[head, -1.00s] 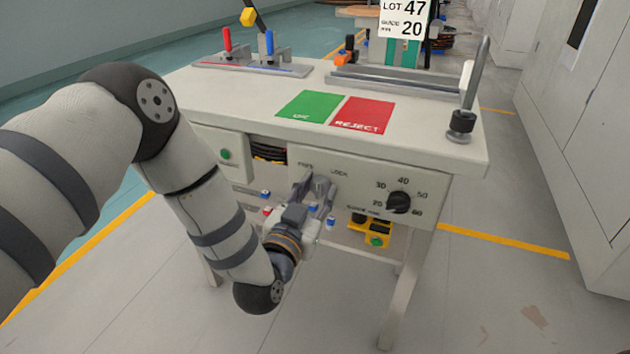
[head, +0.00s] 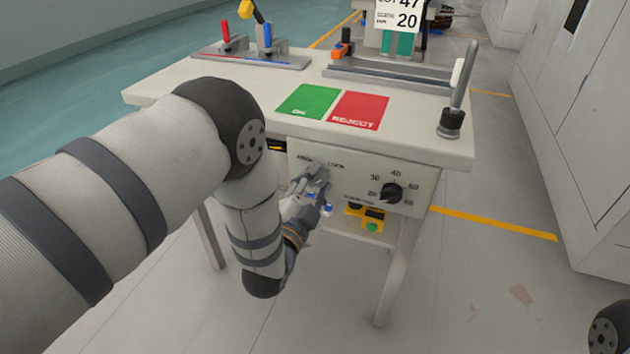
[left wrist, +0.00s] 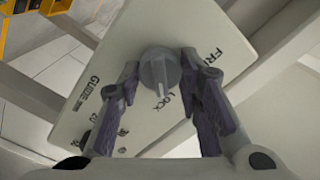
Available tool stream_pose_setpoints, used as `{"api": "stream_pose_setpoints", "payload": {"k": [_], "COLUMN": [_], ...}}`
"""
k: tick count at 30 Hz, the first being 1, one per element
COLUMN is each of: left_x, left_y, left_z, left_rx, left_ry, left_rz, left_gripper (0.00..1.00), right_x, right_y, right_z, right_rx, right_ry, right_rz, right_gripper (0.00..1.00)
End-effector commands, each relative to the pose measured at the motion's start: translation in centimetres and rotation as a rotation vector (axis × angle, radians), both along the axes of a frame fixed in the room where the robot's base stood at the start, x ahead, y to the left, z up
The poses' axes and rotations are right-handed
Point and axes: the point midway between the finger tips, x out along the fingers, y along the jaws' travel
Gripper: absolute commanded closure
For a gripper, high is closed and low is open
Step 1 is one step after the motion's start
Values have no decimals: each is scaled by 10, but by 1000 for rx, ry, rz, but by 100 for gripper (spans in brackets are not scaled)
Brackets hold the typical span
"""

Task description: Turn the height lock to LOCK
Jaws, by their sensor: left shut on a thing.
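The height lock is a grey knob (left wrist: 160,72) on the white front panel (head: 350,165) of the bench. In the left wrist view its ridge points down the picture, close beside the word LOCK (left wrist: 187,104); the word FREE (left wrist: 212,56) is up to the right. My left gripper (head: 318,178) is at the knob. In the left wrist view the gripper (left wrist: 160,68) has a finger on each side of the knob and is shut on it. In the head view the fingers hide most of the knob. My right gripper is not in view.
A black dial (head: 391,193) with numbers sits right of the lock. The bench top bears a green OK mat (head: 309,101), a red REJECT mat (head: 358,110) and an upright lever (head: 452,118). A yellow box (head: 366,219) is below the panel. Cabinets (head: 575,130) stand at the right.

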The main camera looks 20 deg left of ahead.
Motion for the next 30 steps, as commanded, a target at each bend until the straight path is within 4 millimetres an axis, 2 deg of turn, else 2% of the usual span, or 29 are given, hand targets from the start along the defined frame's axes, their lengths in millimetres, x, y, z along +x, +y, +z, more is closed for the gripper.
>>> {"api": "stream_pose_setpoints", "payload": {"k": [19,20,22,30], "left_x": [0,0,0,0], "left_y": [0,1,0,0], "left_z": [-1,0,-1,0], "left_rx": [47,47,47,46], "left_ry": [-1,-1,-1,-1], "left_rz": [1,1,1,1], "left_gripper": [96,66,50,48], "right_x": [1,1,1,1], "right_y": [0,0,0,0], "right_z": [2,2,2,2], "right_rx": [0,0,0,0], "right_ry": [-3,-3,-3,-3], "right_rz": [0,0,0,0], "right_gripper": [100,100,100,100]}}
